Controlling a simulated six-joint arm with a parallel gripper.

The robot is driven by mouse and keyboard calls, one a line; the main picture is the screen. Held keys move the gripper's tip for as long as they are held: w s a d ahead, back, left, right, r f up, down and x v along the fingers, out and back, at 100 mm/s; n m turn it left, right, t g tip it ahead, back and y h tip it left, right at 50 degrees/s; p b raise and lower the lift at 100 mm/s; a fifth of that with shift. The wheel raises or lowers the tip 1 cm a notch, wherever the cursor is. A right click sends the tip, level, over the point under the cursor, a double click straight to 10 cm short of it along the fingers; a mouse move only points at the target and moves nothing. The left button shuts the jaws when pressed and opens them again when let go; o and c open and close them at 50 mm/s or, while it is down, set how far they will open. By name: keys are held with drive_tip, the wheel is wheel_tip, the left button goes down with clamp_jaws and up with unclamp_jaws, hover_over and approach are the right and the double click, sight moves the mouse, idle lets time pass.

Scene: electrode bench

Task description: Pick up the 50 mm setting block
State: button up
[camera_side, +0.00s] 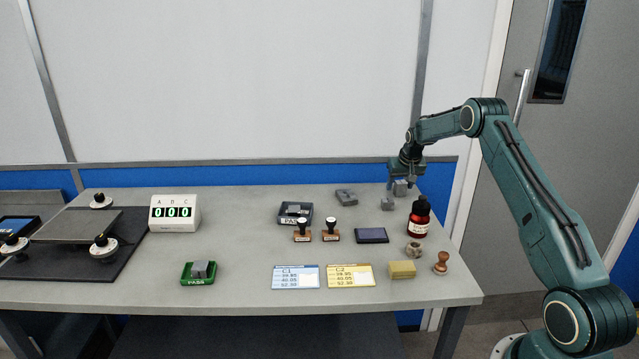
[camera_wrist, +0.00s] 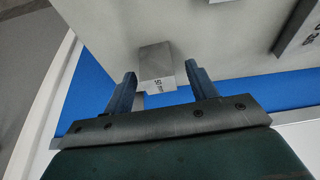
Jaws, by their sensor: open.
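A small grey metal block (camera_wrist: 157,62) with dark marking on its end face lies between the two blue fingers of my gripper (camera_wrist: 160,74) in the wrist view. The marking starts with a 5, but I cannot read it fully. My gripper is open, with one finger on each side of the block; I cannot tell if either touches it. In the side view my gripper (camera_side: 406,180) is low over the back right of the bench, at a grey block (camera_side: 400,188). Another small grey block (camera_side: 388,204) stands just in front.
A longer grey block (camera_side: 346,197) lies to the left; a dark marked piece shows at right in the wrist view (camera_wrist: 300,30). A dark red bottle (camera_side: 418,218) stands in front. Stamps (camera_side: 302,232), an ink pad (camera_side: 371,236) and a black tray (camera_side: 283,218) are further left. The bench's back edge is close.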

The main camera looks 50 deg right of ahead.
sight(401, 182)
drive_tip(key=shift+c, duration=0.5)
drive_tip(key=shift+r, duration=0.1)
clamp_jaws()
drive_tip(key=shift+r, duration=0.15)
wheel_tip(401, 182, up, 20)
idle(0.8)
